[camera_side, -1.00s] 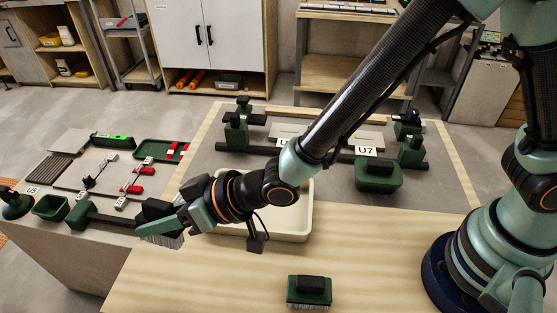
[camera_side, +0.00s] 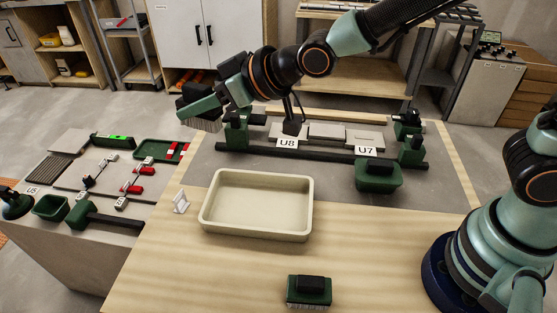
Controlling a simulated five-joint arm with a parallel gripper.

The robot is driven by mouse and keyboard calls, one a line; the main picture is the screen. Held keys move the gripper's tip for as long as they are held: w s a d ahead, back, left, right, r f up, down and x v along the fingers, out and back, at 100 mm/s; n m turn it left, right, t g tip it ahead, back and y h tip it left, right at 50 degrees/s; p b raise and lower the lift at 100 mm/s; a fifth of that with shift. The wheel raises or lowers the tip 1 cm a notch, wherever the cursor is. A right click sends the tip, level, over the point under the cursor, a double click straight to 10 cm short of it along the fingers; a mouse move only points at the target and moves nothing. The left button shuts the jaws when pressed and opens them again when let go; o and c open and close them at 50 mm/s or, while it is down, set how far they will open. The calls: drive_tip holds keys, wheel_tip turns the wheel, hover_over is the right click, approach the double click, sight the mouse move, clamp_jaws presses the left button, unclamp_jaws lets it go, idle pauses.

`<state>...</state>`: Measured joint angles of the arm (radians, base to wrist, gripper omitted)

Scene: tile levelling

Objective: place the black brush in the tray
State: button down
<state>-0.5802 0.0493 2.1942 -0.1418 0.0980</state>
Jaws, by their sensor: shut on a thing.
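My gripper (camera_side: 212,104) is at the upper left of the work table, high up and beyond the tray. It is shut on a brush (camera_side: 188,98) with a black top and pale bristles facing down; the fingers hide part of the brush. The cream tray (camera_side: 256,231) stands on the wooden table, empty, nearer to the camera and to the right of the held brush. A second brush (camera_side: 310,290), with a green body, black handle and pale bristles, lies on the table at the front.
A small white stand (camera_side: 181,202) is left of the tray. Behind are a fixture with tiles labelled U8 (camera_side: 287,142) and U7 (camera_side: 365,150) and a green tub (camera_side: 378,178). A side bench (camera_side: 85,240) with tools stands left. The wood right of the tray is clear.

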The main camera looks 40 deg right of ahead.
drive_tip(key=w+d+h, duration=0.1)
drive_tip(key=w+d, duration=0.1)
drive_tip(key=d, duration=0.3)
hover_over(237, 195)
wheel_tip(237, 195, down, 14)
drive_tip(key=shift+a+f, duration=0.1)
drive_tip(key=shift+f, duration=2.4)
drive_tip(key=shift+f, duration=0.3)
drive_tip(key=shift+f, duration=0.3)
drive_tip(key=c, duration=0.5)
unclamp_jaws()
drive_tip(key=shift+r, duration=0.15)
